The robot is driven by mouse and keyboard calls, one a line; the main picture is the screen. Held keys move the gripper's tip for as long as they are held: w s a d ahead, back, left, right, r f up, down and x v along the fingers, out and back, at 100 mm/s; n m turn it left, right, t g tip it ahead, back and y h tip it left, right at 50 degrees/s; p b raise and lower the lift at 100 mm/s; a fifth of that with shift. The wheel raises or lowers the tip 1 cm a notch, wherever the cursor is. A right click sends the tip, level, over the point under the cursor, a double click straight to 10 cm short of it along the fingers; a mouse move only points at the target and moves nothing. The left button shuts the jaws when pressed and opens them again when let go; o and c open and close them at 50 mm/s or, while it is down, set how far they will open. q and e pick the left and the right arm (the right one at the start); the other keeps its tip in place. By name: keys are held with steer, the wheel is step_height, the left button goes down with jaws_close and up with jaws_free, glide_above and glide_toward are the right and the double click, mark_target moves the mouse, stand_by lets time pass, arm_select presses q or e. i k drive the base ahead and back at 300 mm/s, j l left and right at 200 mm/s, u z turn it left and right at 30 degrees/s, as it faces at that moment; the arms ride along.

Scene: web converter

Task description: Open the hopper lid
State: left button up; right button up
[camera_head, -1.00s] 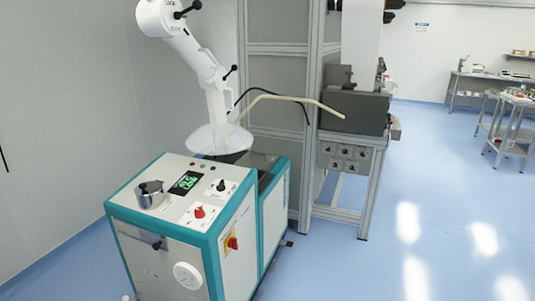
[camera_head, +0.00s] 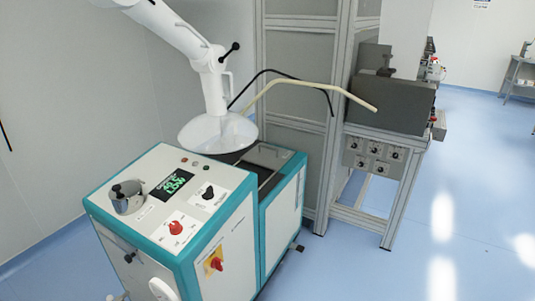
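A white and teal machine (camera_head: 165,180) with a control panel stands at the lower left. A dark opening with a metal frame and small handle (camera_head: 268,154) shows on the machine's rear top. A small metal pot-like part with a black knob (camera_head: 127,196) sits on the front top. I cannot tell which of these is the hopper lid. Neither of my grippers is in view.
A metal frame cabinet (camera_head: 305,100) stands behind the machine. The blue floor (camera_head: 470,190) at right is clear.

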mark_target(266, 155)
steer(key=i+l+u, duration=0.1)
steer(key=u, duration=0.9)
steer(key=i+l+u, duration=0.25)
steer(key=l+u, duration=0.2)
steer(key=l, duration=0.3)
steer(key=i+l+u, duration=0.25)
steer(key=l, duration=0.2)
steer(key=l+u, duration=0.25)
steer(key=l, duration=0.15)
steer(key=i+l, duration=0.1)
steer(key=l, duration=0.75)
steer(key=i+l+u, duration=0.1)
steer(key=l, duration=1.65)
steer(key=i+u, duration=0.05)
steer(key=i, duration=0.05)
